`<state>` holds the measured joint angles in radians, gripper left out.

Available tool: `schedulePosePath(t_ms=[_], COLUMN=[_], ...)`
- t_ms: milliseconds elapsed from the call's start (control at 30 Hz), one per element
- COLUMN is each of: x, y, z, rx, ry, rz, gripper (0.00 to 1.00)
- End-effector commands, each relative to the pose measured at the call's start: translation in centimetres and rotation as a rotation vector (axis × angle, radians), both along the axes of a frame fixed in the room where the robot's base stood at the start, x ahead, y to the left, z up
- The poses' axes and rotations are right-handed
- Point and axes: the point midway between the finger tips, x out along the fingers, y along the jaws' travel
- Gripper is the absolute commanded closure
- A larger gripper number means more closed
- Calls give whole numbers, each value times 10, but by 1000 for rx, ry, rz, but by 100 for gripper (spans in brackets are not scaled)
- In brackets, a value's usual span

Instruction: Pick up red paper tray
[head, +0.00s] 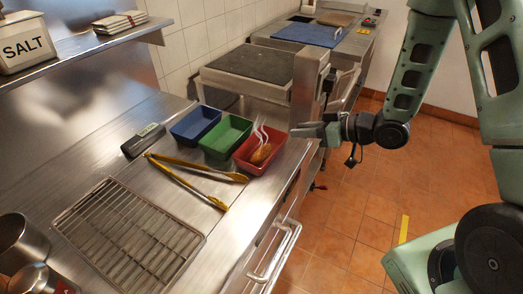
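The red paper tray (247,167) sits on the steel counter near its right edge, at the right end of a row of three trays. It holds a brown-orange food item (261,154) and a white, fork-like thing (259,134). My gripper (297,131) is just right of the red tray's far right corner and points left. It looks apart from the tray, though the exact gap and height are unclear. The fingers are seen from the side, so their opening is hidden. I see nothing held in them.
A green tray (207,147) and a blue tray (178,132) stand left of the red one. Yellow tongs (182,176), a dark device (143,139) and a wire rack (130,236) lie on the counter (235,215). A dark-topped unit (250,65) stands behind. Open floor lies right.

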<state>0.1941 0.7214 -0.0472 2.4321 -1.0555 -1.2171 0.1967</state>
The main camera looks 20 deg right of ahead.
Motion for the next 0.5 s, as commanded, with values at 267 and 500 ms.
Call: schedulePosePath(t_ms=[267, 500], x=[21, 40], y=[23, 40], z=[-12, -16], rx=[0, 0], ry=[0, 0], rz=[0, 3], gripper=[72, 72])
